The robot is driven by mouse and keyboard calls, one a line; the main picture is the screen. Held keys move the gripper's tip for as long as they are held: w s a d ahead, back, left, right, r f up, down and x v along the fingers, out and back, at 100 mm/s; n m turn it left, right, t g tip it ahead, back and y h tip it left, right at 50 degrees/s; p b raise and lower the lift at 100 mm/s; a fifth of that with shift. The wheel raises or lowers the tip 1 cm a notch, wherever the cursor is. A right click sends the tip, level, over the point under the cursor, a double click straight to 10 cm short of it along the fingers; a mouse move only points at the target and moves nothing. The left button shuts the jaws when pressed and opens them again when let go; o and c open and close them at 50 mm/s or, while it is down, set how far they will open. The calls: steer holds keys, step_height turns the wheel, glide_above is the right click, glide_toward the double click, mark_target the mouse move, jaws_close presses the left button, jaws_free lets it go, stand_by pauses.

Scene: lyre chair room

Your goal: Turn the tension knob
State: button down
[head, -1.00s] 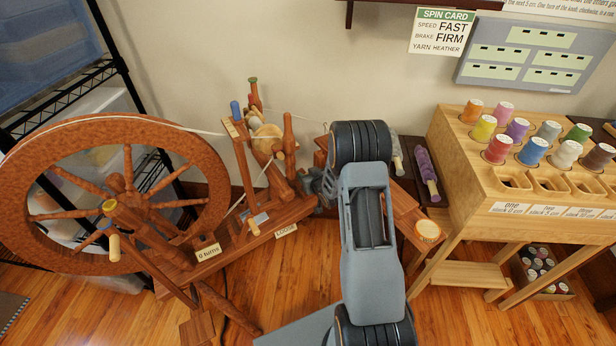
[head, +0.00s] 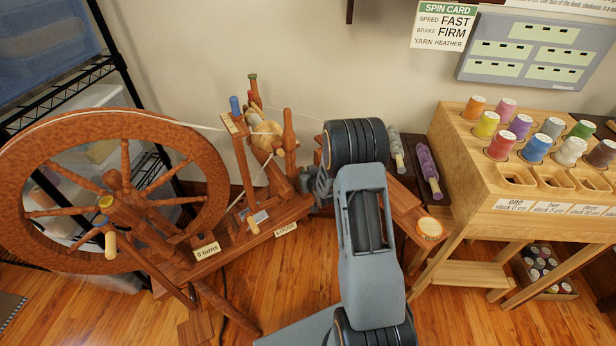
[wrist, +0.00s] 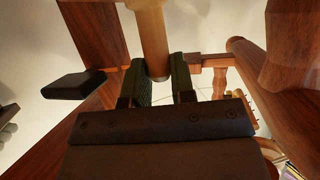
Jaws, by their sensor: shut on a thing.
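The spinning wheel (head: 208,150) stands at the left. Its frame carries a "0 turns" label (head: 207,251) and a "LOOSE" label (head: 286,229). My gripper (wrist: 159,68) is at the right end of the wheel's frame, beside the upright posts; it also shows in the head view (head: 320,186). In the wrist view its two dark fingers are shut on a pale wooden cylinder (wrist: 152,35), apparently the tension knob. The cylinder's lower end shows between the fingers. In the head view my arm and gripper hide the held part.
A wooden spool rack (head: 480,165) with several coloured spools stands at the right. A purple roll (head: 428,168) lies on a dark shelf behind my arm. A spin card (head: 442,26) on the wall reads fast, firm, heather. Wooden posts stand close around my gripper.

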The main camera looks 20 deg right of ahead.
steer(key=c, duration=1)
jaws_free()
steer(key=shift+o, duration=0.2)
steer(key=p+v, duration=0.3)
steer(key=v, duration=1)
steer(key=shift+s, duration=0.4)
steer(key=shift+r, duration=0.15)
